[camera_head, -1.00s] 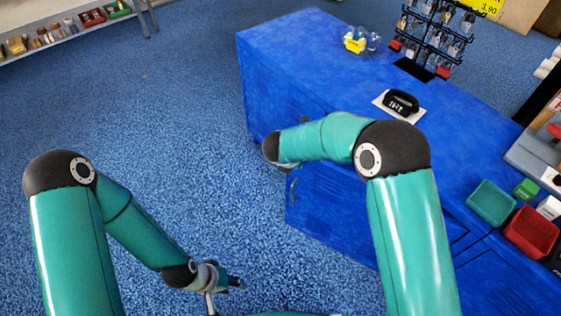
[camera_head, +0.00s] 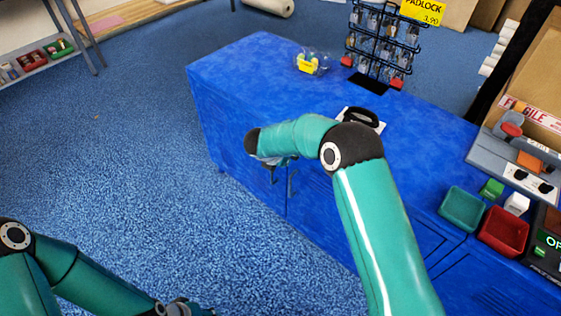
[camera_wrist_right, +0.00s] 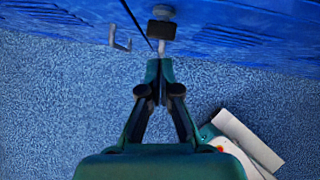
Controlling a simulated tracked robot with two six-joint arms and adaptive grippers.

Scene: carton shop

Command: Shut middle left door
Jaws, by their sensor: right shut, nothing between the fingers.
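The blue counter (camera_head: 225,125) has doors along its front. A middle door (camera_head: 320,205) with a dark handle (camera_head: 291,183) shows below my right forearm, with a vertical seam at its left edge. It looks about flush with the panel beside it, but a small gap cannot be ruled out. My right gripper (camera_head: 273,166) is at the counter front, partly hidden by its own wrist. In the right wrist view the right gripper (camera_wrist_right: 158,65) is shut and empty, close to the seam, with a handle (camera_wrist_right: 120,38) left of it. Contact is unclear. My left gripper (camera_head: 190,309) is at the bottom edge, jaws unclear.
On the countertop are a yellow item in clear wrap (camera_head: 308,63), a padlock rack (camera_head: 382,45), a black object on a white card (camera_head: 360,116), and green (camera_head: 462,208) and red (camera_head: 503,232) trays. The carpet left of the counter is clear.

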